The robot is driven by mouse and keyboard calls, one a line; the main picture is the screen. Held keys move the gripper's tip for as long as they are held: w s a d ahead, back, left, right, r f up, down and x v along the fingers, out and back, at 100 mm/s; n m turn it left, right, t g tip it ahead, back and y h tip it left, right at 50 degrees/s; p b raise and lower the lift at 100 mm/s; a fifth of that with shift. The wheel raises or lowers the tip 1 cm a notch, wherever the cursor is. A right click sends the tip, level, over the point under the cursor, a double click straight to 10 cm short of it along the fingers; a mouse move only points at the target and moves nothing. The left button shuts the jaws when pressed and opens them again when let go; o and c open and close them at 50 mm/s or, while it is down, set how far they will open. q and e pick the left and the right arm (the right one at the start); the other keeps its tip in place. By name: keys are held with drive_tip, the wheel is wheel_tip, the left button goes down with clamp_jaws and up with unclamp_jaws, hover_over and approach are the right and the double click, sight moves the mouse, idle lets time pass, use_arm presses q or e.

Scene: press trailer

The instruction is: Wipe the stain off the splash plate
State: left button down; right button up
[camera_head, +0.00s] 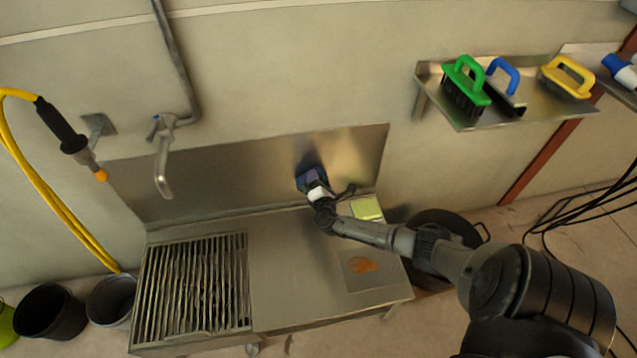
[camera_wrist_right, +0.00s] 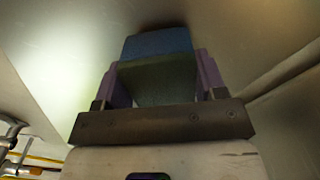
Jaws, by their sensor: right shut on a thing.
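The metal splash plate (camera_head: 230,172) stands upright on the wall behind the steel table. My right gripper (camera_head: 314,184) is in front of its right half, shut on a blue and green sponge (camera_head: 304,183). In the right wrist view the sponge (camera_wrist_right: 158,75) sits between the purple fingers of the gripper (camera_wrist_right: 158,84), its blue side towards the metal; I cannot tell whether it touches. An orange-brown stain (camera_head: 362,265) lies on a flat square at the table's right. I see no clear stain on the splash plate; the sponge and gripper hide part of it. My left gripper is not in view.
The steel table (camera_head: 290,260) has a slatted grate (camera_head: 195,285) at left and a yellow-green block (camera_head: 366,208) at back right. A tap (camera_head: 163,165) hangs before the plate's left part. A shelf (camera_head: 465,122) with brushes is at upper right.

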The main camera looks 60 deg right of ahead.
sight(327, 169)
drive_tip(key=shift+w+d, duration=0.25)
drive_tip(key=shift+d, duration=0.05)
drive_tip(key=shift+s, duration=0.15)
drive_tip(key=shift+s+d, duration=1.05)
drive_tip(key=shift+s, duration=0.2)
drive_tip(key=shift+s+d, duration=0.1)
drive_tip(key=shift+s, duration=0.1)
drive_tip(key=shift+d, duration=0.2)
drive_tip(key=shift+a, duration=0.1)
